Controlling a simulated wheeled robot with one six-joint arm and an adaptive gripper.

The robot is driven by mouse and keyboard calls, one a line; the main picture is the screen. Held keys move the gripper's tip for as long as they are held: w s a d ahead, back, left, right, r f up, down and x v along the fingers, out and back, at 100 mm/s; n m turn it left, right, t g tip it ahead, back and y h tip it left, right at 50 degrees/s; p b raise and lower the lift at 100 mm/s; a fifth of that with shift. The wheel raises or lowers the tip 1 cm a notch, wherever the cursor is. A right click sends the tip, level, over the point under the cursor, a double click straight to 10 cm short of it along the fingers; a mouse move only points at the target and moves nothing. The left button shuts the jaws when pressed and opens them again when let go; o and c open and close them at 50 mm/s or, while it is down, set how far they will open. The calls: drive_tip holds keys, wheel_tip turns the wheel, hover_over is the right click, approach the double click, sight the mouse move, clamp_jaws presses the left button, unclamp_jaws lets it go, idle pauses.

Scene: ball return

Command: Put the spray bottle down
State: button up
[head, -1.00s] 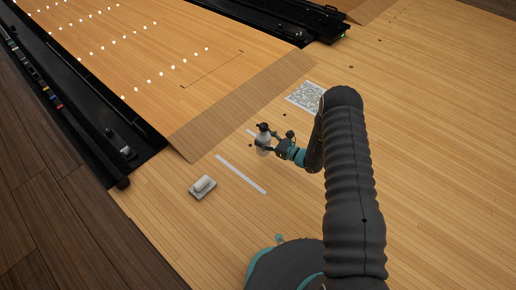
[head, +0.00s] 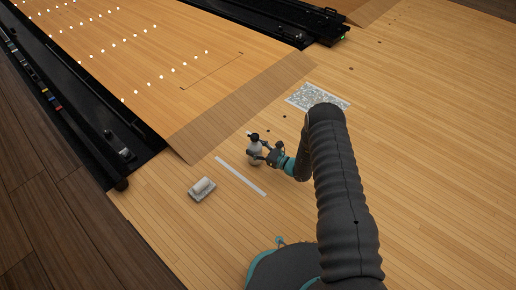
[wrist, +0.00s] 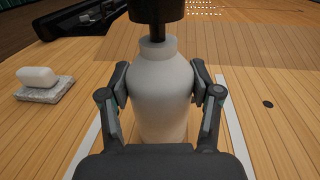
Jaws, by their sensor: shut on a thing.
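The spray bottle (head: 255,154) is white with a black top, and it stands upright in my gripper (head: 262,157). In the wrist view the bottle (wrist: 160,90) fills the middle, with the fingers of my gripper (wrist: 162,100) shut on both its sides. Its base is hidden behind the gripper in the wrist view. In the head view the bottle's lower end is close to the wooden floor (head: 300,215); I cannot tell whether it touches.
A white block on a grey cloth-like pad (head: 202,190) lies to the left of the bottle. A white strip (head: 240,175) is on the floor beside it. A speckled grey mat (head: 318,98) lies behind. The floor to the right is clear.

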drive_tip(key=shift+f, duration=0.15)
drive_tip(key=o, duration=1.4)
